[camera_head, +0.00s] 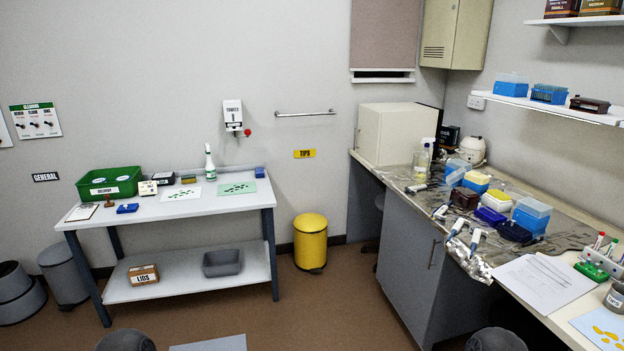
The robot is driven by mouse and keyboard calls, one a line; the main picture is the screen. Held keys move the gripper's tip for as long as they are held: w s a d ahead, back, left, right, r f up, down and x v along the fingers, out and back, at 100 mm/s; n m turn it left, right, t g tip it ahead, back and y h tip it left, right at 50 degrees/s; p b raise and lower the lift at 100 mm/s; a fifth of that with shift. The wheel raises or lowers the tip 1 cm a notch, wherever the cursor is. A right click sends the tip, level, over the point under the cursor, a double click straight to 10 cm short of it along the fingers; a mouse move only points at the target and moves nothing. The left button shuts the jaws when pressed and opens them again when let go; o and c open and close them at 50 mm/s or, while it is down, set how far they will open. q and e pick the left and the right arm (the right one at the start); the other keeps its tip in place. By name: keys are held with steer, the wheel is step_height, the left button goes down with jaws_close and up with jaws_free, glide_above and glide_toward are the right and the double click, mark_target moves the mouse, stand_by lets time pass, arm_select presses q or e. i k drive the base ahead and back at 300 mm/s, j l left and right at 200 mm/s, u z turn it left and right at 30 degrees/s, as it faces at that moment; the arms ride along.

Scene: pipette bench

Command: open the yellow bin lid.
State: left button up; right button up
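The yellow bin (311,250) stands upright on the brown floor, between the white table and the grey bench cabinet. Its yellow lid (310,223) lies flat on top and looks closed. A yellow sign reading TIPS (304,154) is on the wall above it. The bin's front and lid show without anything in front of them; a foot pedal cannot be made out clearly. Neither of my grippers is in view.
The white table (190,208) with a lower shelf stands left of the bin. The grey cabinet (408,255) under the crowded bench is to the right. A grey bin (64,276) is at far left. Open floor (320,310) lies in front of the yellow bin.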

mark_target(313, 224)
steer(key=i, duration=2.05)
steer(key=i+l+u, duration=0.1)
steer(key=i+u, duration=0.15)
steer(key=i, duration=0.25)
steer(key=i+l+u, duration=0.2)
steer(key=i, duration=0.35)
steer(key=i+l+u, duration=0.25)
steer(key=i, duration=0.25)
steer(key=i+l+u, duration=0.25)
steer(key=i, duration=0.25)
